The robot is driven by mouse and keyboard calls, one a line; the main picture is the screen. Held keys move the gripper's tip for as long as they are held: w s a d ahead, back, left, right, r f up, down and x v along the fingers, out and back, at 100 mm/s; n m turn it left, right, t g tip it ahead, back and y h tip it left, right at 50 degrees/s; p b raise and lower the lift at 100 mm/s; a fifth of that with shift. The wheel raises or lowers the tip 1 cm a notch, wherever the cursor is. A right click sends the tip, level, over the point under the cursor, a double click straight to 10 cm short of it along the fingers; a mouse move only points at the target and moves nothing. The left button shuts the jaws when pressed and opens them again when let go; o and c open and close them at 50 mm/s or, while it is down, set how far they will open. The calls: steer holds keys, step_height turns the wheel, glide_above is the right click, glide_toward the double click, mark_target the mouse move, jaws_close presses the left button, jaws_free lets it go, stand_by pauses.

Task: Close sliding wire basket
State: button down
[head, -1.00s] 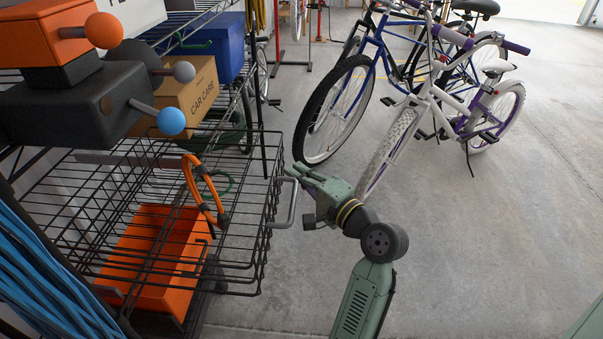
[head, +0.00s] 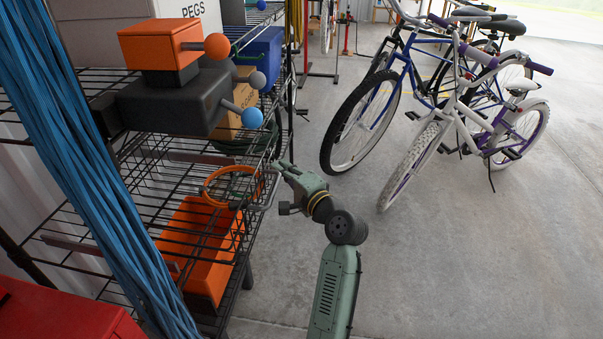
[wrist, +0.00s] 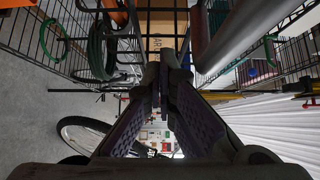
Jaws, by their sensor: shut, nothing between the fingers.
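The black sliding wire basket (head: 255,183) is in the rack at the left of the head view, with its front wires near the line of the rack's front edge. Its grey bar handle (head: 268,192) faces right; a thick grey bar, likely this handle, also crosses the upper right of the wrist view (wrist: 240,35). My gripper (head: 283,167) is beside the handle at the basket's front, with its fingertips pointing at the rack. In the wrist view its fingers (wrist: 160,88) are together and hold nothing. I cannot tell whether they touch the basket.
An orange bin (head: 205,245) sits below the basket. Boxes with ball knobs (head: 175,95) stand on the shelf above. Blue cables (head: 85,150) hang in front at left, above a red box (head: 60,315). Bicycles (head: 440,120) stand at right; the floor (head: 480,260) there is clear.

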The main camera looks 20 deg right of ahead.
steer(key=w+a+p, duration=0.1)
steer(key=w+a, duration=0.1)
steer(key=a, duration=0.1)
steer(key=w+a+p, duration=0.1)
steer(key=w+a, duration=0.1)
steer(key=a, duration=0.2)
steer(key=w+a+p, duration=0.1)
steer(key=w+a, duration=0.2)
steer(key=shift+a, duration=0.25)
steer(key=shift+w, duration=0.1)
